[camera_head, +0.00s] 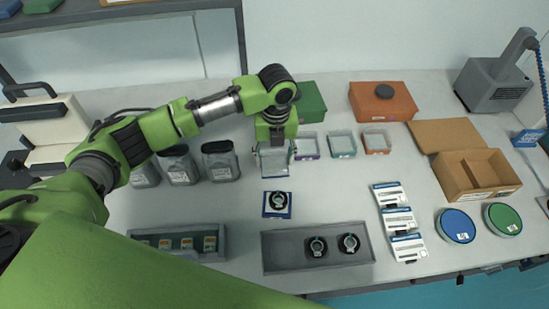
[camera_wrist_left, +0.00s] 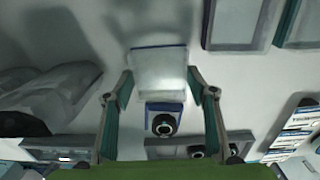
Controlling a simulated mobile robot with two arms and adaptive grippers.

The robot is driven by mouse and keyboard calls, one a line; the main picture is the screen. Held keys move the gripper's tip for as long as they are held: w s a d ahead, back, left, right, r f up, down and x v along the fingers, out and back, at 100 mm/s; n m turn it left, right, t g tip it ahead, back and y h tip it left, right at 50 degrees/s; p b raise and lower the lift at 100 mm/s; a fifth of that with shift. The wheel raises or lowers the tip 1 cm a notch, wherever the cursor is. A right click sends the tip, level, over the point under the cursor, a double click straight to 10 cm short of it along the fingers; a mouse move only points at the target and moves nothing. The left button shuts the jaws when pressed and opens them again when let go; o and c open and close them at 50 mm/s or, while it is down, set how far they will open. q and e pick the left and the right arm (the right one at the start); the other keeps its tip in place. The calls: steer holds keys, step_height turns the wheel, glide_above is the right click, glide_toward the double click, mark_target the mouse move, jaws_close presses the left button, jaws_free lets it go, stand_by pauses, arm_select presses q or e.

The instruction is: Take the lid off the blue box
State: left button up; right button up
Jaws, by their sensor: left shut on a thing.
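The blue box (camera_wrist_left: 160,47) shows as a blue edge around a clear, pale lid (camera_wrist_left: 160,72) in the left wrist view. In the head view the clear lid (camera_head: 274,163) sits under my left gripper (camera_head: 274,152), at the left end of a row of small boxes. My left gripper (camera_wrist_left: 160,80) points down with one finger at each side of the lid, and is shut on it. I cannot tell whether the lid is apart from the box. The fingers and wrist hide part of the box. My right gripper is not in view.
Purple (camera_head: 307,147), teal (camera_head: 342,144) and orange (camera_head: 376,142) boxes stand close on the right. Dark-lidded jars (camera_head: 220,161) stand left. A blue mount with a black ring (camera_head: 277,204) lies in front, before a grey tray (camera_head: 280,255). A green box (camera_head: 311,104) stands behind.

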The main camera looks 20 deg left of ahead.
mark_target(276, 161)
arm_select(q)
steer(key=shift+f, duration=0.85)
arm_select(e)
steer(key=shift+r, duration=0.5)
arm_select(q)
steer(key=shift+f, duration=0.15)
steer(key=o, duration=2)
steer(key=shift+c, duration=0.2)
step_height(276, 161, up, 12)
steer(key=b, duration=0.2)
steer(key=shift+s+d+r, duration=0.15)
steer(key=shift+r, duration=0.05)
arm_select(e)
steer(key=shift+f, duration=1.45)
